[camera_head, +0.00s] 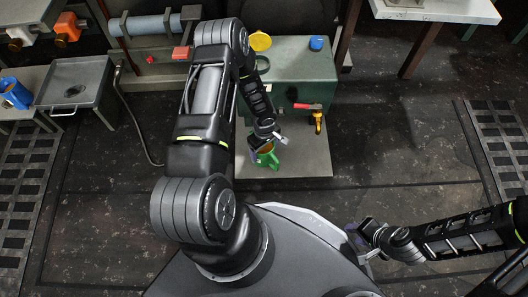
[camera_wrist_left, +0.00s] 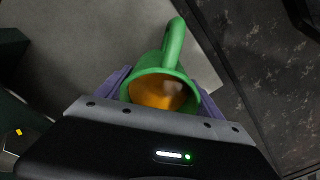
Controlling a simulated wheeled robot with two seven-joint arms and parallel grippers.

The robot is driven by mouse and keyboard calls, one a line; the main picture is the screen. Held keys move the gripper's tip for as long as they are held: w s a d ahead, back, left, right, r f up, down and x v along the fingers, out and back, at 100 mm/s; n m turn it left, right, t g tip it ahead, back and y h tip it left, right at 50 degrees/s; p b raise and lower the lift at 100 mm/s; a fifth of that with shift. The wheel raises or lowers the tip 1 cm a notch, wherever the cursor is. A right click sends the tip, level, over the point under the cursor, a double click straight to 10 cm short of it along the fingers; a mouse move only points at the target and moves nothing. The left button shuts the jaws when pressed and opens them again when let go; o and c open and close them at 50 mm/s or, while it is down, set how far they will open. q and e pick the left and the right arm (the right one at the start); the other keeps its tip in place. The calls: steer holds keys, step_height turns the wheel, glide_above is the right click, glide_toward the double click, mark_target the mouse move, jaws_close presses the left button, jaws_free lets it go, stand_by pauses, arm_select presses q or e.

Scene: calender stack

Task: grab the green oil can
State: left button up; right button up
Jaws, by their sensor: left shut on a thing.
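The green oil can (camera_head: 269,159) is at the front of the grey platform, below the end of my left arm in the head view. In the left wrist view the green can (camera_wrist_left: 173,45) has an orange-brown inside and a handle pointing up in the picture. My left gripper (camera_head: 262,147) is shut on the can, with its purple fingers (camera_wrist_left: 160,88) on both sides of it. I cannot tell whether the can touches the platform. My right gripper (camera_head: 358,238) is at the lower right, away from the can; its fingers are too small to read.
The grey platform (camera_head: 310,165) joins a green machine (camera_head: 300,70) bearing a yellow lid and a blue cap. A metal tray table (camera_head: 75,85) and blue container (camera_head: 14,95) are at left.

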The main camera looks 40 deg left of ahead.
arm_select(q)
steer(key=c, duration=0.9)
steer(key=shift+r, duration=0.25)
steer(key=shift+r+p, duration=1.95)
steer(key=shift+r, duration=2.75)
